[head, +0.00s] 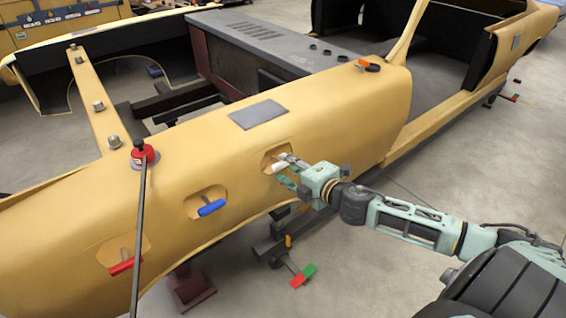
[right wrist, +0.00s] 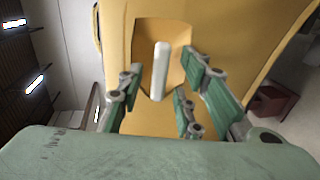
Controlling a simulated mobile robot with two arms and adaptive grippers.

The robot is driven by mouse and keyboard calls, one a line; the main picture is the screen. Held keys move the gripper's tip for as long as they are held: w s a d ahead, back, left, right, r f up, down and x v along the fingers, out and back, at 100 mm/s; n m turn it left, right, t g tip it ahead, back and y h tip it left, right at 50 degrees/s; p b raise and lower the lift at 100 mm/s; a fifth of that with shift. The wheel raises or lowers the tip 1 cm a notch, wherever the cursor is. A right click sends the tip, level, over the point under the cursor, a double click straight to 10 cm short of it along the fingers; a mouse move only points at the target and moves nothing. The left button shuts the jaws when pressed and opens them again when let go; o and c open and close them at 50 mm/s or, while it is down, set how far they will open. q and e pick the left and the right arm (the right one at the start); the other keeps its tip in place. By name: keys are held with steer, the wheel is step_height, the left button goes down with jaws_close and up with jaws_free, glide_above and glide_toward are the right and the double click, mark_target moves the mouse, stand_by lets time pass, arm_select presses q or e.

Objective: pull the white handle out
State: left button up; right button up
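The white handle (head: 279,168) sits in a recess in the side of the yellow car shell (head: 330,115). My right gripper (head: 281,169) is at this recess, with its green fingers apart. In the right wrist view the white handle (right wrist: 161,70) is a pale upright bar between the open fingers (right wrist: 164,75). Gaps show on both sides of it, and whether the fingertips reach past its surface is hard to tell. My left gripper is not in view.
A blue handle (head: 211,207) and a red handle (head: 122,266) sit in similar recesses further left. A dark rod (head: 139,230) with a red fitting (head: 143,152) rises in front of the shell. Red and green blocks (head: 303,276) lie low below. Grey floor is open at right.

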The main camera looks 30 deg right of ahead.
mark_target(278, 161)
steer(key=shift+x, duration=1.4)
jaws_close()
steer(key=shift+p, duration=0.3)
